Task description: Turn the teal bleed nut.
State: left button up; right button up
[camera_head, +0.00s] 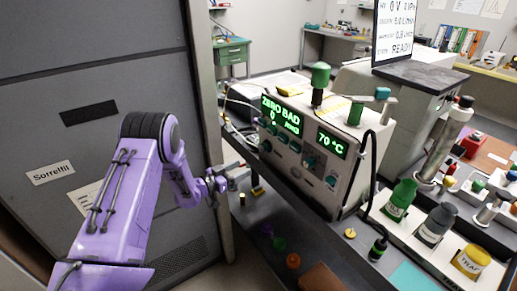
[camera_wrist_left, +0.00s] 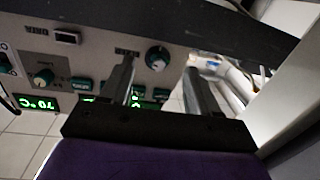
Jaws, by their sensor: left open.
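A small teal cap (camera_head: 382,93) sits on top of the beige instrument (camera_head: 315,185), at its right end. It may be the bleed nut, but I cannot tell for sure; teal knobs (camera_head: 309,162) also show on the front panel. My left gripper (camera_head: 222,183) is in front of the instrument's left side, below the panel's height, apart from the teal cap. In the left wrist view its two fingers (camera_wrist_left: 160,68) are spread with nothing between them. My right gripper is not in view.
A tall grey cabinet (camera_head: 120,60) stands close on the left. Green, grey and yellow bottles (camera_head: 399,201) stand in a rack at the right. A dark cable hangs at the instrument's right side. Small coloured caps (camera_head: 293,261) lie on the grey bench in front.

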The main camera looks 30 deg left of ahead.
aim_at(263, 148)
pick_arm(q)
jog(key=w+r, duration=0.1)
jog(key=w, duration=0.2)
jog(key=w+d+r+m+h+p, duration=0.1)
jog(key=w, duration=0.2)
jog(key=w+d+r+m+h, duration=0.1)
jog(key=w, duration=0.3)
jog(key=shift+w+r+p, duration=0.1)
jog(key=shift+p, duration=0.25)
jog(key=shift+d, duration=0.1)
jog(key=shift+m, duration=0.3)
jog(key=c, duration=1)
